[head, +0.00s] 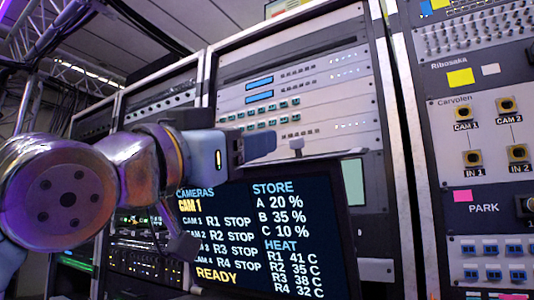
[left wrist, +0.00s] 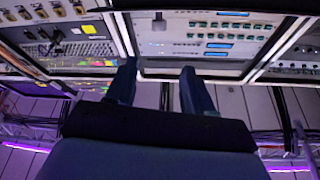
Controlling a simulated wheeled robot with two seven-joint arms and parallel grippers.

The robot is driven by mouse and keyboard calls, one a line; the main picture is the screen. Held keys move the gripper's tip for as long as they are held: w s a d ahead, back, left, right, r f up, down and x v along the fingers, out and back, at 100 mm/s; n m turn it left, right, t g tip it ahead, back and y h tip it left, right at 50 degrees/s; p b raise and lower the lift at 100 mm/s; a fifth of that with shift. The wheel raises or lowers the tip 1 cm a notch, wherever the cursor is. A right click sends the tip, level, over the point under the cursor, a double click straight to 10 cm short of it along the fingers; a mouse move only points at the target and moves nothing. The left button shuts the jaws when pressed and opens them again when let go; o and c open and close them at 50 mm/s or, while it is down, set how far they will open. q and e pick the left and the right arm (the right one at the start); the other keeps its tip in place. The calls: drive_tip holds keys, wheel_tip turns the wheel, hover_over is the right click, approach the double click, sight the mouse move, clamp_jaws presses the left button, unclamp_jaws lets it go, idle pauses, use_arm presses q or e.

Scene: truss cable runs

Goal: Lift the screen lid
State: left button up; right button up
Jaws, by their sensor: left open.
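The screen (head: 262,240) faces me low in the middle of the head view, with lit text on a dark face. A thin dark edge (head: 290,161) runs along its top; I cannot tell whether this is the lid. A small grey tab (head: 296,147) stands up above that edge. My left gripper (head: 270,146) is just left of the tab and level with it, apart from it in the picture. In the left wrist view its two fingers (left wrist: 158,80) are spread with nothing between them. My left arm covers the screen's left edge. My right gripper is not in view.
A rack of grey panels (head: 300,90) stands close behind the screen. At the right is a panel with yellow CAM sockets (head: 490,130) and blue switches. More dark racks (head: 150,105) stand behind my left arm. Metal truss (head: 60,35) shows at upper left.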

use_arm(q)
drive_tip(key=shift+v, duration=0.9)
drive_tip(key=shift+c, duration=0.9)
drive_tip(key=a+m, duration=0.1)
drive_tip(key=w+a+f+m+t+y, duration=0.1)
drive_tip(key=m, duration=0.1)
drive_tip(key=w+a+f+m+y+p, duration=0.1)
drive_tip(key=m, duration=0.1)
drive_tip(key=shift+a+f+t, duration=0.2)
drive_tip(key=shift+f+t, duration=0.05)
drive_tip(key=shift+t, duration=0.15)
drive_tip(key=c, duration=0.7)
drive_tip(key=f+m, duration=0.1)
drive_tip(key=m, duration=0.1)
drive_tip(key=f+m, duration=0.2)
drive_tip(key=m, duration=0.1)
drive_tip(key=f+m+p, duration=0.1)
drive_tip(key=m, duration=0.2)
drive_tip(key=shift+s+a+f+g+h, duration=0.1)
drive_tip(key=shift+a+f+g+h, duration=0.2)
drive_tip(key=shift+f, duration=0.1)
clamp_jaws()
drive_tip(key=m+p, duration=0.1)
drive_tip(key=p, duration=0.3)
approach(269, 175)
drive_tip(key=x, duration=0.6)
drive_tip(key=shift+w+d+r, duration=0.1)
drive_tip(key=shift+w+d, duration=0.1)
drive_tip(key=shift+w, duration=0.15)
